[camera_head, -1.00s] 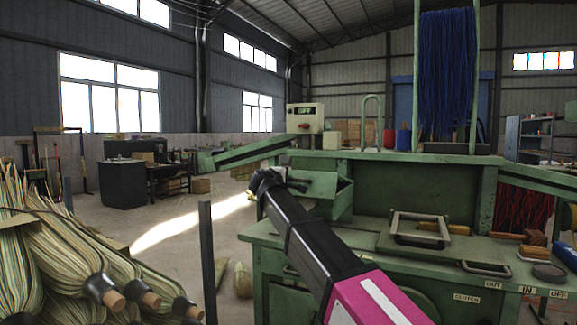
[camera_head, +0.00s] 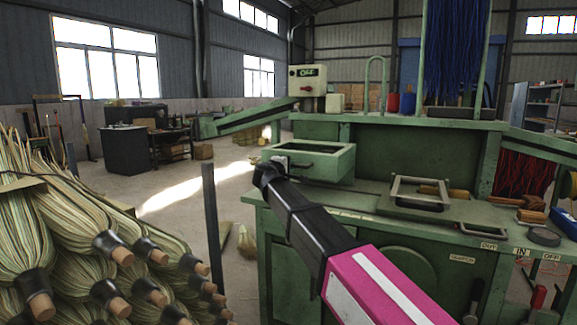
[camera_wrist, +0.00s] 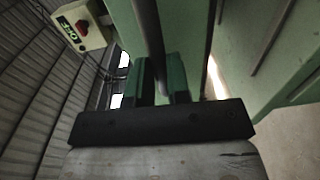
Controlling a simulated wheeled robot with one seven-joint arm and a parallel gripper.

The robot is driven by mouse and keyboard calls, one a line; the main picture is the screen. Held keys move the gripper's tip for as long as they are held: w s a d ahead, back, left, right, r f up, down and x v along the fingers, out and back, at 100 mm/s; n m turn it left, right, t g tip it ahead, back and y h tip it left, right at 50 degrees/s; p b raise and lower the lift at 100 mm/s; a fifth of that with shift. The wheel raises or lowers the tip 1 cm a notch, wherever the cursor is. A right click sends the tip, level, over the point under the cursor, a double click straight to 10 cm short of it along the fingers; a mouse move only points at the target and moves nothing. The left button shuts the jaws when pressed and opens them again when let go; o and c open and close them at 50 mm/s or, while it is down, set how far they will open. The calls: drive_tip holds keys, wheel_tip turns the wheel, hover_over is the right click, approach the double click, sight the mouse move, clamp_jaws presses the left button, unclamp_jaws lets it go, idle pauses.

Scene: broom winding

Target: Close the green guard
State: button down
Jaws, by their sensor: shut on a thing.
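The green guard (camera_head: 338,165) is a box-shaped green frame, open at the top, on the left end of the green machine (camera_head: 400,132). A dark handle is on its near side. My gripper (camera_head: 268,170) is at the guard's near left side. In the wrist view, my gripper's two green fingers (camera_wrist: 162,80) are closed on a dark bar (camera_wrist: 146,35), which looks like the guard's handle. The exact contact is hidden in the head view by the black wrist.
A control box (camera_head: 307,80) reading OFF stands behind the guard. A metal frame (camera_head: 419,193) and wooden pieces lie on the machine's table. A dark post (camera_head: 212,225) stands left of my arm. Brooms (camera_head: 70,220) are piled at the left. Open floor lies beyond.

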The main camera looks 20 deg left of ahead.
drive_tip(key=shift+d+f, duration=0.1)
drive_tip(key=shift+f, duration=0.55)
drive_tip(key=c, duration=1.1)
unclamp_jaws()
drive_tip(key=shift+f, duration=0.1)
drive_tip(key=shift+r, duration=0.25)
drive_tip(key=s+a, duration=0.1)
drive_tip(key=s, duration=0.9)
drive_tip(key=shift+s+r, duration=0.3)
drive_tip(key=shift+r, duration=0.05)
drive_tip(key=shift+s+a, duration=0.1)
